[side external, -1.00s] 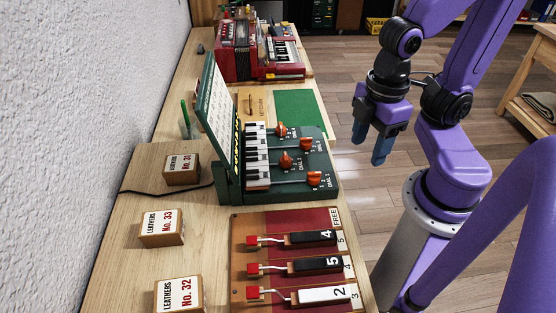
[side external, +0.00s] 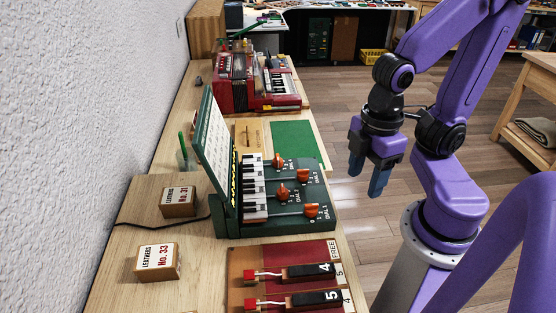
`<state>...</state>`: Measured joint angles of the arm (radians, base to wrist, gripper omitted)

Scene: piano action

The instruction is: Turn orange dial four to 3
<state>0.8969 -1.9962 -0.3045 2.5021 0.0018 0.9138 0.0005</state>
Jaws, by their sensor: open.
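A dark green panel (side external: 318,187) stands on the bench with four orange dials. They are a far dial (side external: 278,161), a right-hand dial (side external: 303,175), a left-hand dial (side external: 282,191) and a near dial (side external: 311,210). Each has small white numbers and a label, too small to read surely, so I cannot tell which is dial four or where its pointer stands. My gripper (side external: 367,178) is open and empty, with blue fingers pointing down. In the picture it is right of the panel, apart from all dials, apparently over the floor beyond the bench edge.
White and black keys (side external: 254,190) and an upright green board (side external: 215,145) stand left of the dials. A red board with numbered levers (side external: 310,272) lies nearer. Leathers boxes (side external: 178,201) sit at left. A red accordion (side external: 236,88) and green mat (side external: 296,142) lie farther back.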

